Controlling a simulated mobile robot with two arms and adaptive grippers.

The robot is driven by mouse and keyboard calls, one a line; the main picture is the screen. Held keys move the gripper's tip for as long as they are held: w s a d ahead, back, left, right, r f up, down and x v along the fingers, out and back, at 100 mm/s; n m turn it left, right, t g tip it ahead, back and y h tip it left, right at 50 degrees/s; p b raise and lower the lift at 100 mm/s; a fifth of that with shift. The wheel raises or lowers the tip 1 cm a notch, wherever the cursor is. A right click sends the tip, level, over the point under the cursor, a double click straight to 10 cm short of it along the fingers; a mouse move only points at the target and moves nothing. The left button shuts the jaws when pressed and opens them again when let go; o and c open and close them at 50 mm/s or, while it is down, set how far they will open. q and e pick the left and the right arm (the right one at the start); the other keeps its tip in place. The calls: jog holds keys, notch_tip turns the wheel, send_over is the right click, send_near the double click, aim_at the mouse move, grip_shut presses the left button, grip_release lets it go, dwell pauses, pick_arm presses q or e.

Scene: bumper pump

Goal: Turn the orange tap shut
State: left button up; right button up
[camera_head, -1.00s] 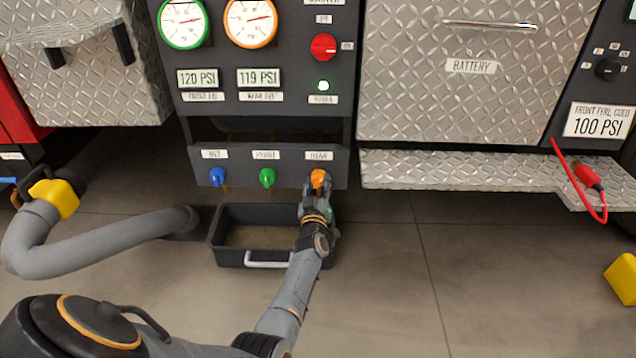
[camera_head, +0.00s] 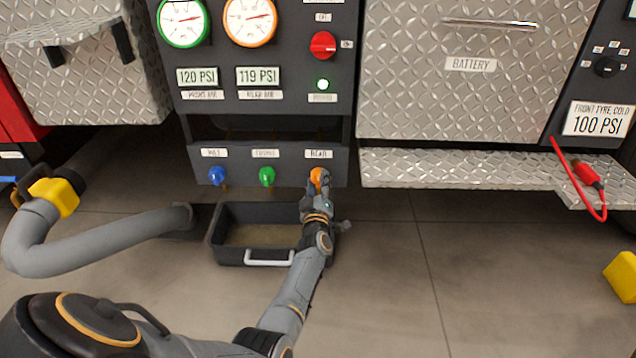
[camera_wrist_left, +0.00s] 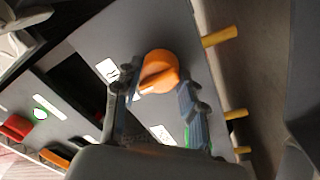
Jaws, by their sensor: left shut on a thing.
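The orange tap (camera_head: 317,175) is the rightmost of three taps on the dark panel, under the "REAR" label. My left gripper (camera_head: 315,187) reaches it from below and hides its lower part. In the left wrist view the orange tap (camera_wrist_left: 158,72) sits between the two fingers of the gripper (camera_wrist_left: 160,100), which are shut on its handle. My right gripper is not in view.
A blue tap (camera_head: 217,175) and a green tap (camera_head: 266,176) are to the left. A dark tray (camera_head: 222,256) with a white handle stands below on the floor. A diamond-plate ledge (camera_head: 450,168) juts out at the right. A red cable (camera_head: 588,178) hangs there.

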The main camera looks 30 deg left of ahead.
pick_arm(q)
jog(key=shift+a+r, duration=0.1)
jog(key=o, duration=1.2)
jog(key=shift+c, duration=0.2)
jog(key=shift+s+d, duration=0.15)
jog(key=shift+d, duration=0.05)
jog(key=v, duration=0.7)
